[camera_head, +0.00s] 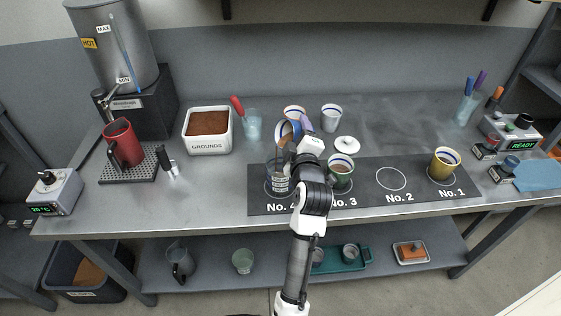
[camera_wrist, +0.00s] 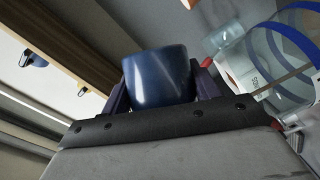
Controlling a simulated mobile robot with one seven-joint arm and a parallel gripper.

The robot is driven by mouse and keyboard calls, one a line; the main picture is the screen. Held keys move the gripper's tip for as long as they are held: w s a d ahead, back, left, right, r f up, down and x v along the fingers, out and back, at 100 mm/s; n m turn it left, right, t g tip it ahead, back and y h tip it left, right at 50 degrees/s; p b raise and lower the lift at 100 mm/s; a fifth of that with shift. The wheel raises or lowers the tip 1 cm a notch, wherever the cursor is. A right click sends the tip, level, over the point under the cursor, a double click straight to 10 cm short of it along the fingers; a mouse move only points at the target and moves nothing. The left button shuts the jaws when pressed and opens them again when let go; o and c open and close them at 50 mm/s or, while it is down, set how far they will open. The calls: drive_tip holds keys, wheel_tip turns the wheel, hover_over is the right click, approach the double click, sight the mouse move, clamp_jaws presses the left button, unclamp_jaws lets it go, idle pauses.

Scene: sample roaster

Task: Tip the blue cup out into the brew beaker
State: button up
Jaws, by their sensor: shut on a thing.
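My gripper (camera_head: 298,130) is shut on the blue cup (camera_head: 287,132), seen from the wrist (camera_wrist: 160,78) with a dark finger on each side. In the head view the cup is tilted well over, its rim turned toward the front left. The clear brew beaker (camera_head: 279,180), with a pale label, stands on the No. 4 spot of the dark mat, just below and in front of the cup. My arm covers part of this area, and I cannot tell whether anything is flowing.
A green cup (camera_head: 341,172) stands at No. 3 and a yellow cup (camera_head: 445,165) at No. 1; No. 2 is empty. The grounds tub (camera_head: 209,145) and red mug (camera_head: 122,145) are at left.

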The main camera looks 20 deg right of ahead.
drive_tip(key=shift+a+f+n+t+b, duration=0.1)
drive_tip(key=shift+f+n+t+b, duration=0.2)
drive_tip(key=shift+n+b, duration=0.65)
idle(1.4)
drive_tip(key=shift+a+r+n+t+b, duration=0.15)
drive_tip(key=shift+r+n+t+b, duration=0.6)
drive_tip(key=shift+b, duration=2.15)
idle(0.7)
